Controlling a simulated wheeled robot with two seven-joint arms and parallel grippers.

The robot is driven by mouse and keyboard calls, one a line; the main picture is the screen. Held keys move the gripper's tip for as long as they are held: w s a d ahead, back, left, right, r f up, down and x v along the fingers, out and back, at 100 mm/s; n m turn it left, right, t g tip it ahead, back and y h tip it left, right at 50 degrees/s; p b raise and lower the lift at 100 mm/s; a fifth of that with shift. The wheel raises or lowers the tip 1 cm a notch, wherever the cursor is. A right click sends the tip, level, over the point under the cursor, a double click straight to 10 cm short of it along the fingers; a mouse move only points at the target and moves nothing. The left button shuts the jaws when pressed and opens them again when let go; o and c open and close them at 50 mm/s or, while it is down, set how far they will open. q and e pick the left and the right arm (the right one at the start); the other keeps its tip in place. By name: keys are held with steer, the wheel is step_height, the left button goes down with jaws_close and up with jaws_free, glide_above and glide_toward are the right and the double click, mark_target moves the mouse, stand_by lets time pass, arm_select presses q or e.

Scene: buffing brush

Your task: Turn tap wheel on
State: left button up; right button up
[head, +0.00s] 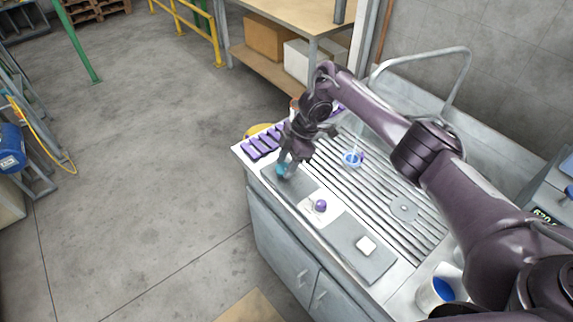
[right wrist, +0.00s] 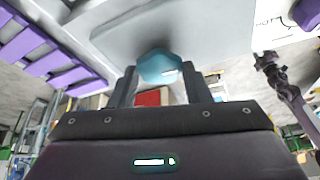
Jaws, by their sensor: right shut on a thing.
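My right gripper (head: 284,170) is over the grey mat (head: 296,186) at the near left of the sink counter. It is shut on a small teal faceted piece, which shows between the fingers in the right wrist view (right wrist: 160,67). Whether the piece still touches the mat I cannot tell. A blue round piece (head: 352,159), possibly the tap wheel, sits on the ribbed drainboard to the right of the gripper, apart from it. In the right wrist view a dark jointed arm (right wrist: 285,85), seemingly my left one, shows at the right; its jaws are too small to read.
A purple slotted rack (head: 264,143) lies at the counter's left end. A purple knob (head: 320,206) sits on a white card, and a white block (head: 366,246) on a second grey mat. A bent metal pipe (head: 420,57) rises behind. A white-and-blue cup (head: 440,290) stands at the right.

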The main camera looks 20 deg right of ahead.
steer(key=shift+n, duration=0.5)
steer(key=o, duration=1)
steer(key=p+v, duration=0.2)
steer(key=v, duration=0.5)
steer(key=shift+w+r+p, duration=0.2)
steer(key=shift+r+p, duration=0.15)
steer(key=shift+p, duration=0.05)
steer(key=shift+d, duration=0.15)
